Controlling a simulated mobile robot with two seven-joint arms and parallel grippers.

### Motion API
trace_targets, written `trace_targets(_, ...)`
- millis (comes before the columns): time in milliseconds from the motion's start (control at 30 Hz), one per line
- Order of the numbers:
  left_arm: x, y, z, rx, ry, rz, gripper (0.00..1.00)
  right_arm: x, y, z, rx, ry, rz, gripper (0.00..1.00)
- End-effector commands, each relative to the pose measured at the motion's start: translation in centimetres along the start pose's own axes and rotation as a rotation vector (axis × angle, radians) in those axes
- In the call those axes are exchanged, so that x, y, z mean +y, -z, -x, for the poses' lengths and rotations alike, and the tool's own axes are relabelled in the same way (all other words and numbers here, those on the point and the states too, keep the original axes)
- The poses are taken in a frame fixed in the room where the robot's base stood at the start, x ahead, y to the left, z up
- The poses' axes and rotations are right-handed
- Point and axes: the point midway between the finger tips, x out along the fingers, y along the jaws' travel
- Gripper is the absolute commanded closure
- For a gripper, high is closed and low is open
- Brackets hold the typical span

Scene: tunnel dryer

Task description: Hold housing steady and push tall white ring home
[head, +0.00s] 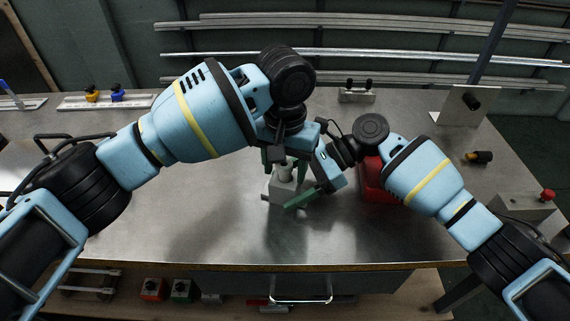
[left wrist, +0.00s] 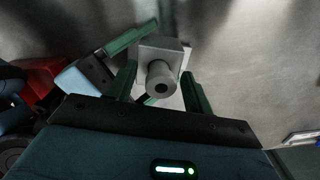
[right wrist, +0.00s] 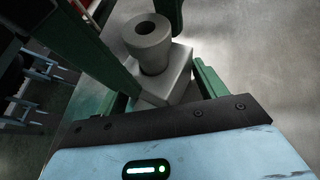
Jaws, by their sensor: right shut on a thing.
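The pale grey-white housing (head: 279,190) is a square block on the steel table, partly hidden by my grippers. It also shows in the left wrist view (left wrist: 176,46) and the right wrist view (right wrist: 180,70). The tall white ring (right wrist: 149,40), a sleeve with a wide upper end and dark bore, stands upright on the housing. It also shows in the left wrist view (left wrist: 161,79). My right gripper (right wrist: 165,92) is shut on the housing, one finger on each side. My left gripper (left wrist: 159,77) is open from above, its fingers either side of the ring with gaps.
A red bin (head: 376,183) stands right of the housing, partly behind my right arm. A black-and-orange item (head: 478,157) and a box with a red button (head: 526,203) are at the right. The table left and in front of the housing is clear.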

Motion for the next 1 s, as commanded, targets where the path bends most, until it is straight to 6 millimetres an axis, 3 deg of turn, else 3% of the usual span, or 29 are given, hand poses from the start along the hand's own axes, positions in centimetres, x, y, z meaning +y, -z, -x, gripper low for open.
trace_targets(367, 0.3, -0.1, 0.1, -0.006, -0.003, -0.004, 0.45, 0.0, -0.1, -0.1, -0.004, 0.000, 0.001, 0.49)
trace_targets(467, 0.2, -0.1, 1.4, -0.004, -0.003, -0.003, 0.45, 0.0, -0.1, -0.1, -0.003, 0.001, 0.001, 0.49)
trace_targets(800, 0.1, 0.0, 8.2, 0.002, -0.001, -0.002, 0.45, 0.0, -0.1, -0.1, -0.002, 0.001, 0.001, 0.49)
trace_targets(1000, 0.0, 0.0, 11.0, 0.002, 0.001, -0.001, 0.45, 0.0, 0.0, 0.0, -0.002, 0.001, 0.000, 0.49)
